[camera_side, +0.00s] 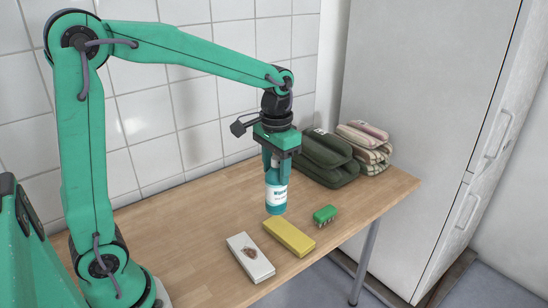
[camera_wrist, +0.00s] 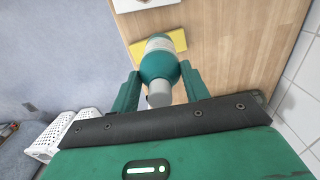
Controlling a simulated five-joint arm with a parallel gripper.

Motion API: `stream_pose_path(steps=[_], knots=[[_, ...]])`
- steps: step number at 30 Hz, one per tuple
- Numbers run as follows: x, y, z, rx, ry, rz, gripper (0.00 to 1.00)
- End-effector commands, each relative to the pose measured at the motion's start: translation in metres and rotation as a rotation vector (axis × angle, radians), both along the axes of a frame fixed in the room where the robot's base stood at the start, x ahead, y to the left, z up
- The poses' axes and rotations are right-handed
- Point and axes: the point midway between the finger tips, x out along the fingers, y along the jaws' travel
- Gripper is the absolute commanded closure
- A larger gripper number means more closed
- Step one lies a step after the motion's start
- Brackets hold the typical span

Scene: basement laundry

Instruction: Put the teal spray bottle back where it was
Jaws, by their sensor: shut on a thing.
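The teal spray bottle (camera_side: 276,198), with a white label band, is upright below my gripper (camera_side: 276,166) in the side view. My gripper is shut on its upper part. The bottle's base is just behind the yellow block (camera_side: 289,236); I cannot tell whether it touches the table. In the wrist view the bottle (camera_wrist: 160,66) is between the two fingers of my gripper (camera_wrist: 160,92), its pale top toward me. It partly hides the yellow block (camera_wrist: 141,50) there.
A white box with a brown mark (camera_side: 250,257) lies left of the yellow block, and a small green brush (camera_side: 325,213) lies right. Folded dark green (camera_side: 325,158) and striped cloths (camera_side: 364,150) are at the back right. The wooden table (camera_side: 190,228) is clear at left.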

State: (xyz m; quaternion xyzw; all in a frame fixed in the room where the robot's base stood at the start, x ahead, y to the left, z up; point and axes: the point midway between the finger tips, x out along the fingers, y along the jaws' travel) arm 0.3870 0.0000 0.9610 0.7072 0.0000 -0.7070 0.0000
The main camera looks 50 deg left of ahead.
Motion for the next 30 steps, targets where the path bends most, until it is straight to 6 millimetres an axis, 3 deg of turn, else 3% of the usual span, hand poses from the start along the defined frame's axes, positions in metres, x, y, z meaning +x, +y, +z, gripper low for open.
stream_pose_path(steps=[11,24,30], knots=[[0.017,-0.003,0.002,0.0,0.0,0.0,1.0],[0.087,-0.016,0.005,0.0,-0.001,-0.001,1.0],[0.107,-0.021,0.003,0.0,0.0,0.0,1.0]])
